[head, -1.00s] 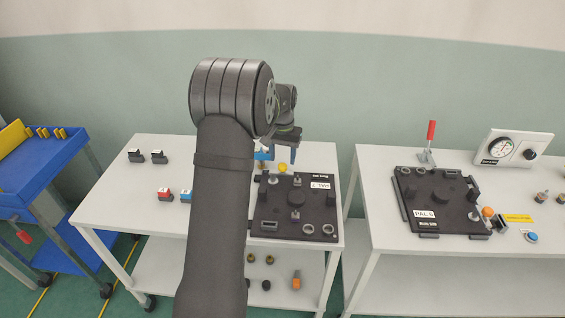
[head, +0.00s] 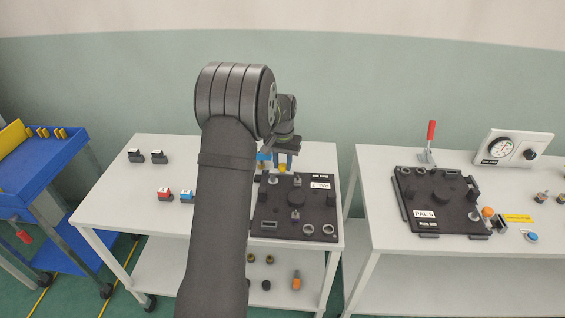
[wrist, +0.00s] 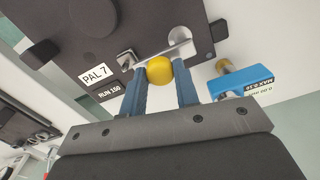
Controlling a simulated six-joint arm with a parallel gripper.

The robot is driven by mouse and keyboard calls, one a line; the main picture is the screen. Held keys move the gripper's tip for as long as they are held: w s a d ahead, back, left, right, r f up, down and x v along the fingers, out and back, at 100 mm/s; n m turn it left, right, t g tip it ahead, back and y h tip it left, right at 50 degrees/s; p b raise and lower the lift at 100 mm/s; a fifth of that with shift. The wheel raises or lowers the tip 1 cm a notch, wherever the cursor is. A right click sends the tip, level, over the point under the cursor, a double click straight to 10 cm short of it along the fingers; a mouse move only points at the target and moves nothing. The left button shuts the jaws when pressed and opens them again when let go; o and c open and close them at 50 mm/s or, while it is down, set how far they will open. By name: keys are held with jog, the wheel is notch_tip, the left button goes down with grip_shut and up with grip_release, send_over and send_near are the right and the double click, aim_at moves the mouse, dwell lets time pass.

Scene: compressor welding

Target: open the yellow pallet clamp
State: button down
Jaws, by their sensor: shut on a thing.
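The yellow pallet clamp shows its round yellow knob (wrist: 159,70) in the wrist view, beside a metal bar (wrist: 163,54) that lies along the edge of the dark pallet (wrist: 150,20) marked PAL 7. My gripper (wrist: 161,80) has its two blue fingers on either side of the knob and is shut on it. In the head view my gripper (head: 284,162) is at the far edge of the left table's pallet (head: 275,222), with the yellow knob (head: 283,168) between the fingertips. Part of the clamp's bar is hidden in the head view.
A blue block (wrist: 241,84) marked MAX is close beside the fingers. Red and blue blocks (head: 164,195) stand on the left table.

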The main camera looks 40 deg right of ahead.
jog(key=n, duration=0.2)
jog(key=w+n, duration=0.1)
jog(key=n, duration=0.1)
jog(key=shift+d, duration=0.4)
jog(key=n, duration=0.2)
jog(key=w+n, duration=0.1)
jog(key=n, duration=0.1)
jog(key=shift+w+d+n, duration=0.15)
jog(key=shift+n, duration=0.25)
jog(key=n, duration=0.2)
jog(key=w+n, duration=0.1)
jog(key=n, duration=0.1)
jog(key=shift+w+n, duration=0.15)
jog(key=shift+n, duration=0.15)
jog(key=shift+w+a+n, duration=0.25)
jog(key=shift+n, duration=0.85)
jog(key=shift+w+a+n, duration=0.2)
jog(key=shift+w+n, duration=0.05)
jog(key=shift+n, duration=0.85)
jog(key=c, duration=1.1)
grip_release()
